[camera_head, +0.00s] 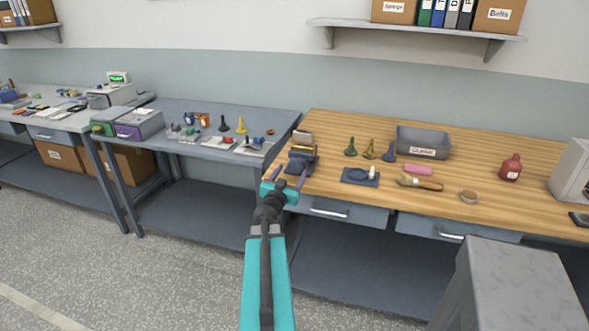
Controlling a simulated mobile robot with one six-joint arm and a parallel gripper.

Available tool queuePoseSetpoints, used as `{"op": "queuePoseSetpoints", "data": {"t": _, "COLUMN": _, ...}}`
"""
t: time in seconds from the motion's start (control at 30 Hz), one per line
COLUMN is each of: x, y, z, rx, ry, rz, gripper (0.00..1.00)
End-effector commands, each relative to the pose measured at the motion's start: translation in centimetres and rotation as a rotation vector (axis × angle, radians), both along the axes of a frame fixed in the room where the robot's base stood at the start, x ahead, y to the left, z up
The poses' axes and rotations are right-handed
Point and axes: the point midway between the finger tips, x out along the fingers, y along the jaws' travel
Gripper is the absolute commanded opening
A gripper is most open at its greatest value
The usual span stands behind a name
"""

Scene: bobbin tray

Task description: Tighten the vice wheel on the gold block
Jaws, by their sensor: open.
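The vice (300,161) is a small dark blue device at the left front corner of the wooden bench. A small gold block (302,149) shows at its top; it is too small to tell how tightly the jaws hold it. I cannot make out the wheel clearly; it may be hidden by my gripper or too small to see. My gripper (290,176) is at the bench's front left edge, just in front of the vice in the picture. Its two fingers are spread apart, with nothing seen between them. I cannot tell whether they touch the vice.
The wooden bench (463,157) holds a blue pad (360,177), several small bottle-shaped pieces, a grey bin (424,141), a brush (420,184), a pink roll (418,169) and a red bottle (511,168). A grey table (265,116) adjoins at left. A grey block (520,285) stands at front right.

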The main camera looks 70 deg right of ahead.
Motion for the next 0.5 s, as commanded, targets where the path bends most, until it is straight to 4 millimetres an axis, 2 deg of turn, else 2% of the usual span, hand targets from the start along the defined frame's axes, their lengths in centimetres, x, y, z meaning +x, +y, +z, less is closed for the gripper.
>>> {"op": "queuePoseSetpoints", "data": {"t": 0.2, "x": 0.2, "y": -2.1, "z": 0.0, "rx": 0.000, "ry": -0.001, "rz": 0.000, "gripper": 0.63}}
{"op": "queuePoseSetpoints", "data": {"t": 0.5, "x": 0.2, "y": -3.3, "z": 0.0, "rx": 0.000, "ry": -0.001, "rz": -0.001, "gripper": 0.63}}
